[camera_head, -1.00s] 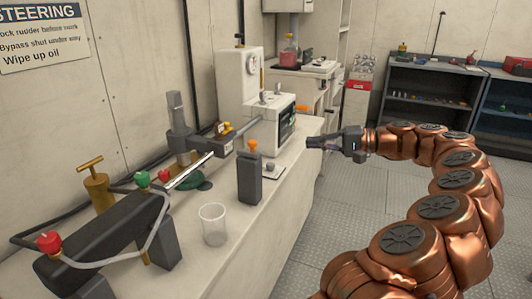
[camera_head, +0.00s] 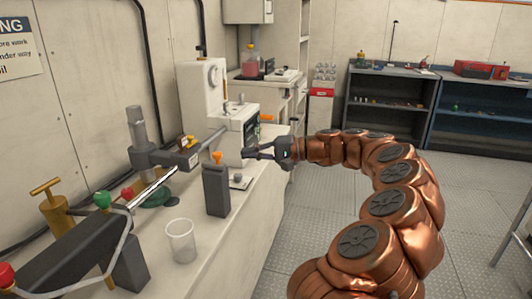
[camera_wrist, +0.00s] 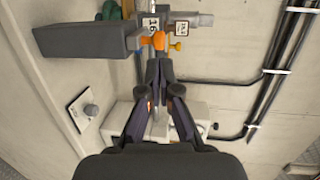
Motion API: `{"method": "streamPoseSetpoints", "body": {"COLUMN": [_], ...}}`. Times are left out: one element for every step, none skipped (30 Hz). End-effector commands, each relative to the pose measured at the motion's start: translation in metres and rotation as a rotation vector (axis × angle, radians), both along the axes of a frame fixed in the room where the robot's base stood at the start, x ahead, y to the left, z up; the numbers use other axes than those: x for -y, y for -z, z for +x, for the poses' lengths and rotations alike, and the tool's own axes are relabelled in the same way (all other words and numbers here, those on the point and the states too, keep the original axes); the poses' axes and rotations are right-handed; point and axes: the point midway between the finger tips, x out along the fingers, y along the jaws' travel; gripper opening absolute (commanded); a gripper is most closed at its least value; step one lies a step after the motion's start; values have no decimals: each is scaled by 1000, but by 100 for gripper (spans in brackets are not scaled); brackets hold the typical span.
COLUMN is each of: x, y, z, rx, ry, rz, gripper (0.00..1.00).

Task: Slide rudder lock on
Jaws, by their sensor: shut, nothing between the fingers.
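The steering gear stands on the bench at left, with a grey upright stock (camera_head: 138,128) and a tiller block (camera_head: 190,157) carrying small yellow and orange parts. A dark grey post (camera_head: 215,192) with an orange knob (camera_head: 217,157) stands in front of it. I cannot tell for sure which part is the rudder lock. My gripper (camera_head: 250,153) is shut and empty, to the right of the post and apart from it. In the wrist view the shut fingertips (camera_wrist: 160,72) point towards the orange knob (camera_wrist: 158,40), with a yellow knob (camera_wrist: 177,46) close beside it.
A clear cup (camera_head: 181,241) stands near the bench's front edge. A small plate with a round knob (camera_head: 238,181) lies right of the post. A white machine (camera_head: 225,130) stands behind my gripper. The floor to the right is mostly free.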

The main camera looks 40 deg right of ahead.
Motion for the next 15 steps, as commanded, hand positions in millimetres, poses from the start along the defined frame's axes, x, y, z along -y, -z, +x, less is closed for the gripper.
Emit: {"method": "streamPoseSetpoints", "body": {"x": [-8, -11, -15, -17, -19, -23, -25, -27, -29, -31, -32, -33, -34, -34, -35], "y": [2, 3, 3, 4, 5, 5, 6, 6, 6, 7, 7, 7, 8, 8, 8], "z": [6, 10, 15, 19, 22, 26, 28, 31, 34, 35, 37, 39, 40, 40, 41], "rx": [-1, -1, -2, -2, -2, -2, -1, -1, 0, 0, 0, 0, 0, 0, 0], "ry": [-7, -7, -5, -3, -2, -2, -3, -3, -3, -3, -3, -2, -2, -1, -1], "rz": [2, 3, 2, 1, 0, 0, 0, 0, 0, 0, 0, -1, -1, 0, 0], "gripper": [0, 0, 0, 0, 0, 0, 0, 0, 0, 0, 0, 0, 0, 0, 0]}}
